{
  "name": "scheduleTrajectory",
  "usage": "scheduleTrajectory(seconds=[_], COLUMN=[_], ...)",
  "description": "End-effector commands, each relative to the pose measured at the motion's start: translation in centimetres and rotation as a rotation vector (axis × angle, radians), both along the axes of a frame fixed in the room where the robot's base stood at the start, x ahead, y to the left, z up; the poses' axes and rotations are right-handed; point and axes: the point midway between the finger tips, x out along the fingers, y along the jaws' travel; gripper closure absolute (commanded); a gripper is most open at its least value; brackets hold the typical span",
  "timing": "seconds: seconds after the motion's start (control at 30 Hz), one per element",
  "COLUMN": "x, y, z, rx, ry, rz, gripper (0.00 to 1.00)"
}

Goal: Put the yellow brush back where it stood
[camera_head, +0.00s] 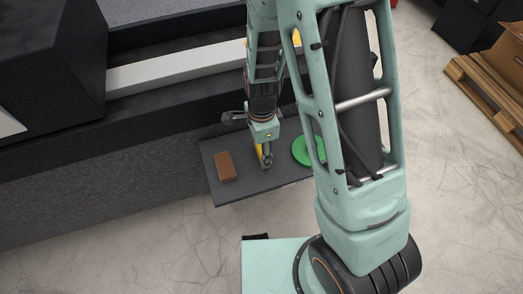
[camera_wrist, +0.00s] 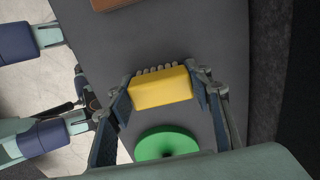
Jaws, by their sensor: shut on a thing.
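The yellow brush (camera_wrist: 161,88) is a block with a row of grey bristles or teeth along its far edge in the wrist view. My gripper (camera_wrist: 163,92) is shut on it, with one finger against each short end. In the head view the brush (camera_head: 259,149) shows as a thin yellow strip beside my gripper (camera_head: 265,160), over the dark grey shelf (camera_head: 243,192). Whether the brush touches the shelf I cannot tell.
A brown block (camera_head: 225,166) lies on the shelf left of my gripper. A green disc (camera_head: 304,151) lies to the right, partly behind my arm; it also shows in the wrist view (camera_wrist: 166,142). A large dark machine stands behind the shelf. A wooden pallet (camera_head: 485,95) is at far right.

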Motion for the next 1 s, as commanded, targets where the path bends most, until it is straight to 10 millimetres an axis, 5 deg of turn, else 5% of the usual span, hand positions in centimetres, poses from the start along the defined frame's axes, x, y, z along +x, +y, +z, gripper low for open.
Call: scheduleTrajectory(seconds=[0.03, 0.07, 0.2, 0.57, 1.0], x=[0.0, 0.0, 0.0, 0.0, 0.1], y=[0.0, 0.0, 0.0, 0.0, 0.1], z=[-0.3, -0.3, -0.2, 0.3, 8.9], rx=[0.0, 0.0, 0.0, 0.0, 0.001], ry=[0.0, 0.0, 0.0, 0.0, -0.004], rz=[0.0, 0.0, 0.0, 0.0, 0.003], gripper=[0.82, 0.53, 0.37, 0.36, 0.36])
